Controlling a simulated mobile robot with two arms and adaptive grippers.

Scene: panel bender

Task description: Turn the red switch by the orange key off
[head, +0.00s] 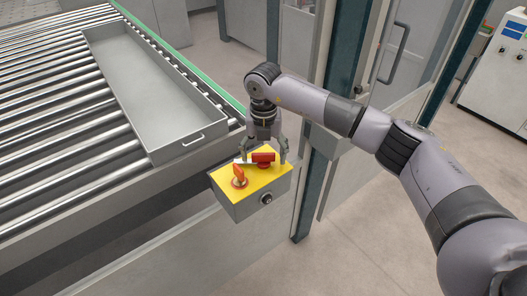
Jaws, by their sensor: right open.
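A grey control box (246,206) with a yellow top (264,176) is mounted at the corner of the roller conveyor. The orange key (239,172) stands on the left of its yellow top. The red switch (263,158) is just right of and behind the key. My right gripper (264,158) points down over the box, open, with its fingers on either side of the red switch. I cannot tell whether the fingers touch the switch. My left gripper is not in view.
A dark post and glazed door frame (345,50) stand behind my right arm. A white cabinet (497,85) is at far right. The floor at lower right is clear.

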